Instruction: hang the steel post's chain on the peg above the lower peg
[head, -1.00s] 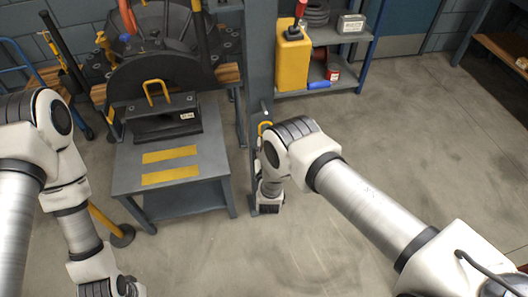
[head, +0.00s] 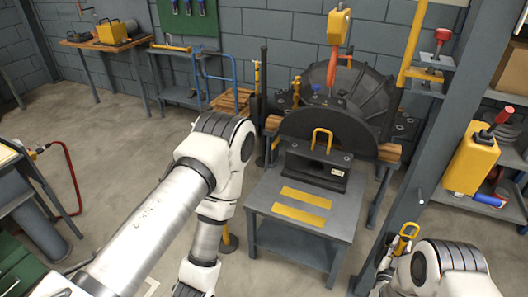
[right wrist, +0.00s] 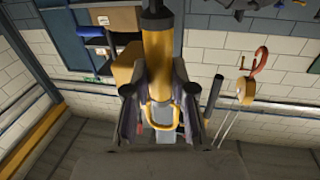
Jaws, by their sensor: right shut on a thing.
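The steel post (head: 434,150) is the tall grey-blue column at the right of the head view. A small pale peg (head: 421,201) stands out from it. A yellow loop (head: 405,238) shows just below this peg, beside the post. My right gripper (right wrist: 160,135) is shut, with the yellow loop (right wrist: 161,121) between its fingers in the right wrist view. In the head view, my right arm covers part of this gripper and the lower post. I cannot make out chain links or a second peg clearly.
A grey table (head: 270,207) with yellow stripes stands left of the post, with a large dark round casing (head: 345,85) behind it. A yellow can (head: 470,160) on a shelf is close to the post's right. Open floor (head: 110,120) lies at the left.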

